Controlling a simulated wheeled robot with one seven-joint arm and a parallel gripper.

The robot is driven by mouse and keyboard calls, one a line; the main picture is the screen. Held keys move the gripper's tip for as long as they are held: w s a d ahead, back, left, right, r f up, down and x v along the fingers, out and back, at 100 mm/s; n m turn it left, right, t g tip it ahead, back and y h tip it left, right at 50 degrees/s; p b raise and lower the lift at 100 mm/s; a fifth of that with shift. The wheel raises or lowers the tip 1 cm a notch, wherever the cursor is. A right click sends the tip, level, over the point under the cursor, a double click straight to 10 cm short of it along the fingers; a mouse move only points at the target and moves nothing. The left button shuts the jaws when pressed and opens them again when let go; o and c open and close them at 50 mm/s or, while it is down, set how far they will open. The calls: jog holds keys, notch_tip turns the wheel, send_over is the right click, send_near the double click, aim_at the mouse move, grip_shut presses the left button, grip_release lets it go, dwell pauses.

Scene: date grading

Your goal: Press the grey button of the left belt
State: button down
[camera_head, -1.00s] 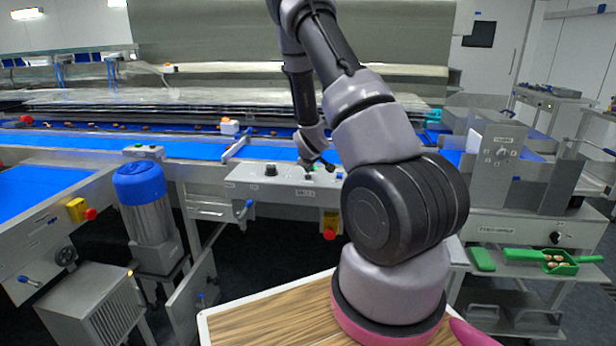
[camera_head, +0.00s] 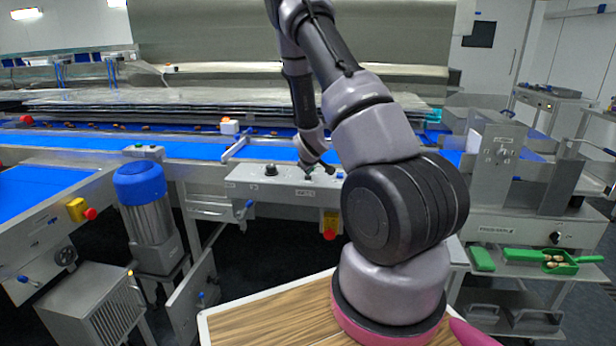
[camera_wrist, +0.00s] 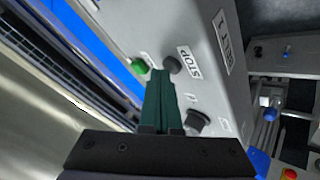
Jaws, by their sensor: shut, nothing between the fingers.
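My gripper (camera_wrist: 162,74) is shut and empty, its dark green fingers together. In the wrist view its tips are right beside the dark grey round button (camera_wrist: 172,64), next to the STOP label; I cannot tell if they touch it. A green button (camera_wrist: 139,66) is just left of the tips. A black knob (camera_wrist: 197,122) is to their lower right. These controls are on a light grey control panel (camera_wrist: 208,75), which shows in the head view (camera_head: 240,172) in front of a blue belt (camera_head: 190,150). There my gripper (camera_head: 318,170) hides part of the panel's buttons.
A red emergency stop (camera_head: 329,234) hangs below the panel. A blue-topped motor (camera_head: 140,180) stands left. A green scoop (camera_head: 560,262) lies on the right-hand cart.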

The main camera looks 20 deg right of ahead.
aim_at(309, 178)
jog(key=shift+r, duration=0.85)
jog(key=shift+r, duration=2.55)
